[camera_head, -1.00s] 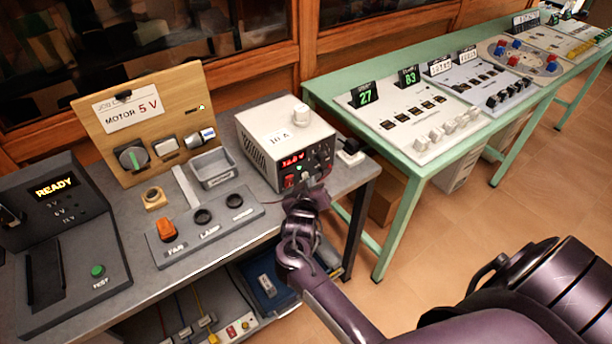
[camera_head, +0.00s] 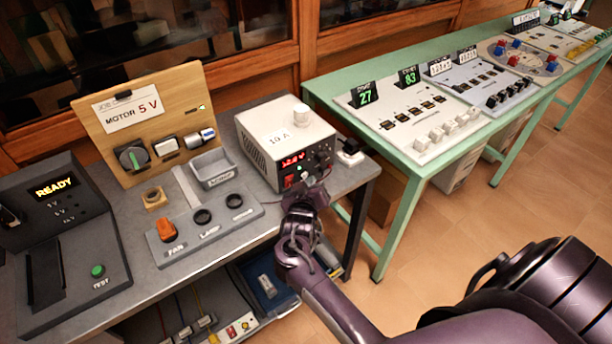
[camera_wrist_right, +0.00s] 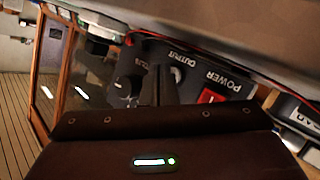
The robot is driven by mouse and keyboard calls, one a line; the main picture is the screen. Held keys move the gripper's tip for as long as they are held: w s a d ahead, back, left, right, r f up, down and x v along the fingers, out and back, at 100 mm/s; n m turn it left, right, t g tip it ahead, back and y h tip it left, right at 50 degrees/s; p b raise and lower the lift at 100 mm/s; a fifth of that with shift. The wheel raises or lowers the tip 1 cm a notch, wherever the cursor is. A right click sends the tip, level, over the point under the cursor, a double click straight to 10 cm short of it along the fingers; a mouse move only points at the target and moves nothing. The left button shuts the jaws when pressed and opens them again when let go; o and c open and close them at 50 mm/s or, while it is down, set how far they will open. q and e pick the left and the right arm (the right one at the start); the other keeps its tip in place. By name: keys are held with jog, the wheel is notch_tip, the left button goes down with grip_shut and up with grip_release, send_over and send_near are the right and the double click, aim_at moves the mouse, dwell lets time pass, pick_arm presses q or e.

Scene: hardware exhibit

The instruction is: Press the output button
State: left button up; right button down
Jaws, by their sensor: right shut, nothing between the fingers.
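The power supply (camera_head: 275,131) is a pale box with a dark front panel and a lit red display, standing at the right end of the grey bench. In the right wrist view its panel is upside down. The output button (camera_wrist_right: 177,75) is small, round and pale, beside the OUTPUT label. The red power switch (camera_wrist_right: 211,96) sits to its right there. My right gripper (camera_head: 313,186) is shut and empty, its fingertips (camera_wrist_right: 168,72) close in front of the panel by the button. I cannot tell whether they touch it. My left gripper is out of view.
A black knob (camera_wrist_right: 124,87) is left of the fingers in the wrist view. A switch panel (camera_head: 205,225) with an orange switch and a READY tester (camera_head: 60,240) stand on the bench to the left. A green table (camera_head: 330,88) with meters stands to the right.

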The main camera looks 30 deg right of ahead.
jog(key=shift+w, duration=0.35)
dwell(0.3)
jog(key=shift+s+r+p, duration=0.1)
jog(key=shift+s+p, duration=0.25)
jog(key=shift+p, duration=0.15)
jog(key=shift+s, duration=0.2)
jog(key=shift+s+p, duration=0.45)
jog(key=shift+p, duration=0.1)
jog(key=s+p, duration=0.2)
jog(key=s, duration=0.1)
jog(key=s+p, duration=0.1)
jog(key=s, duration=0.1)
jog(key=shift+d, duration=0.25)
